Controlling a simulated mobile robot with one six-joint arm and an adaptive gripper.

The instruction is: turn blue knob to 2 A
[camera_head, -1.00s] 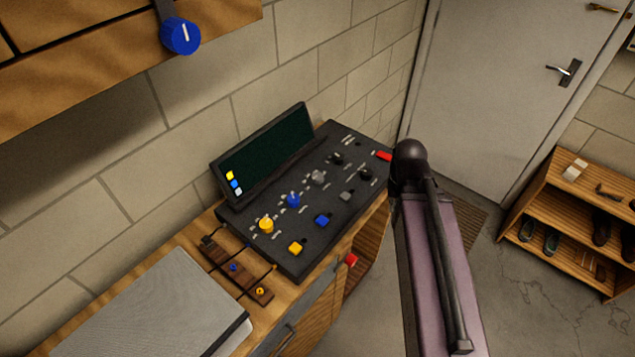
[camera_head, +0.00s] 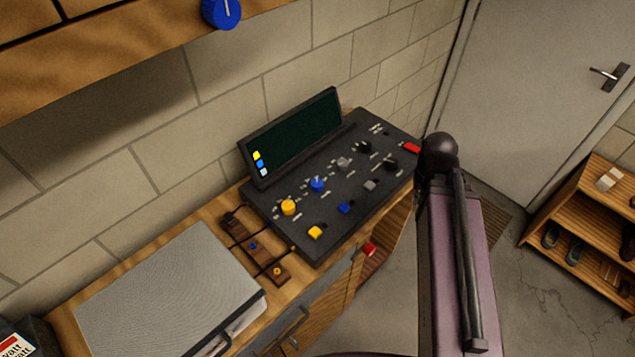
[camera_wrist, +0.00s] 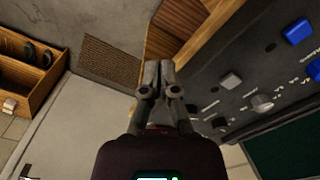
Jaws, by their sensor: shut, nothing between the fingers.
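A blue knob (camera_head: 317,185) stands on the sloped black control panel (camera_head: 300,225), between a yellow knob (camera_head: 288,207) and a grey knob (camera_head: 344,164). Its dial markings are too small to read. In the wrist view a blue knob (camera_wrist: 315,70) is cut by the right edge, near a blue button (camera_wrist: 298,32). Another blue knob (camera_head: 221,12) with a white line is on the wooden cabinet above. My gripper (camera_wrist: 160,68) is shut and empty, left of the panel in the wrist view. The head view does not show its fingertips.
A dark screen (camera_head: 295,135) stands behind the panel's knobs. A small wooden block with leads (camera_head: 258,250) and a grey case (camera_head: 170,290) lie left of the panel. A red part (camera_head: 412,148) is at its right end. A shoe rack (camera_head: 590,215) stands right, with open floor before it.

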